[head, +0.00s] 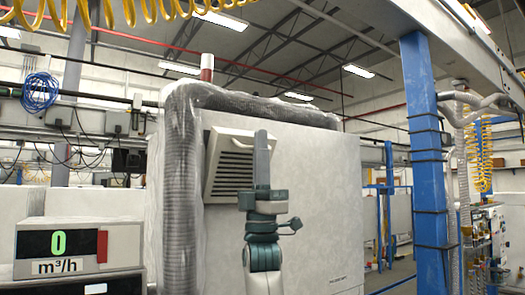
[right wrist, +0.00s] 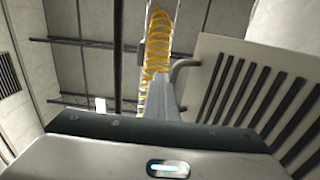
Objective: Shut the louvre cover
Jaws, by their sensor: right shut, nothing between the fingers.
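The louvre cover (head: 227,165) is a pale panel with dark horizontal slats on the front of a large white cabinet (head: 320,190). It sits tilted, standing out from the cabinet face, so it looks ajar. My right gripper (head: 262,140) is shut and empty, pointing up in front of the cover's right part and hiding some of it. In the right wrist view the slatted cover (right wrist: 262,92) is on the right, with a small bent handle (right wrist: 184,66) at its edge. My grey right fingers are beside it; I cannot tell whether they touch. My left gripper is not in view.
A thick grey corrugated hose (head: 182,190) runs up the cabinet's left edge and over its top. A flow display (head: 60,243) reading 0 m³/h stands at lower left. A blue post (head: 428,160) stands at right. Yellow coiled hoses hang above.

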